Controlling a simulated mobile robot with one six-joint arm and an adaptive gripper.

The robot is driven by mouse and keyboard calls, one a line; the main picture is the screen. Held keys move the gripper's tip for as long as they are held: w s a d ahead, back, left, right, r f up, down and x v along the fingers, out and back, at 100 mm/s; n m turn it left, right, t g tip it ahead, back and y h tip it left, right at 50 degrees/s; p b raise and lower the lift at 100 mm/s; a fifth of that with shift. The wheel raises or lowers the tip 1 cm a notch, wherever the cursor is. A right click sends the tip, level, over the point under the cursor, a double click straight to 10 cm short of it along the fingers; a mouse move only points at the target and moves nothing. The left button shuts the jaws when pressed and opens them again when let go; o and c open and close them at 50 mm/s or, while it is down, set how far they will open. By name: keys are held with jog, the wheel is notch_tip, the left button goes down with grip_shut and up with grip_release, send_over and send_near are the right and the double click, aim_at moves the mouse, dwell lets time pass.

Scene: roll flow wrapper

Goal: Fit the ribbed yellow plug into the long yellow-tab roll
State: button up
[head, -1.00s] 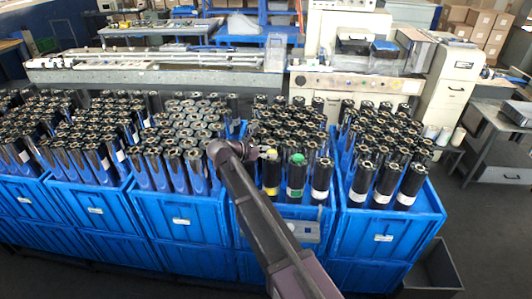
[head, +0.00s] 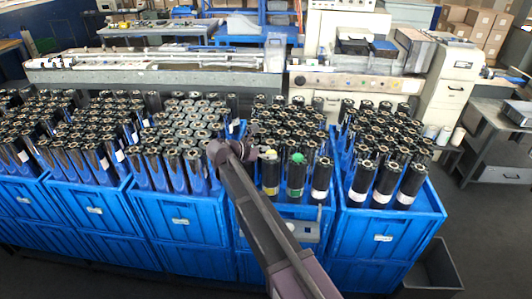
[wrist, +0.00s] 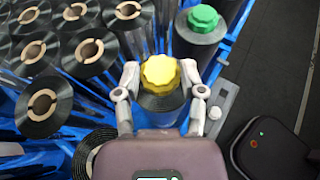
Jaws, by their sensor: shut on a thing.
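The ribbed yellow plug (wrist: 160,73) sits between the two fingertips of my gripper (wrist: 159,67) in the wrist view, and my gripper is shut on it. The plug is at the top end of a black roll (wrist: 160,104), upright below it. The plug covers the roll's bore, so how deep it sits is hidden. In the head view the yellow-tab roll (head: 270,178) stands at the front left of its crate, with my gripper (head: 257,152) at its top. The plug is small and partly hidden there.
A roll with a green plug (head: 296,177) stands just right of the yellow-tab roll; the green plug (wrist: 203,18) also shows in the wrist view. A white-banded roll (head: 321,181) is further right. Many open-cored rolls crowd the blue crates (head: 180,222) on the left.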

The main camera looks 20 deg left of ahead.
jog(key=shift+f+b, duration=0.4)
jog(key=shift+f, duration=0.1)
jog(key=o, duration=0.5)
jog(key=shift+c, duration=0.2)
jog(key=shift+s+a+r, duration=0.1)
jog(key=shift+r, duration=0.05)
jog(key=p+v, duration=0.4)
jog(key=v, duration=0.6)
jog(key=shift+a, duration=0.25)
dwell(0.6)
jog(key=shift+s+r, duration=0.1)
dwell(0.7)
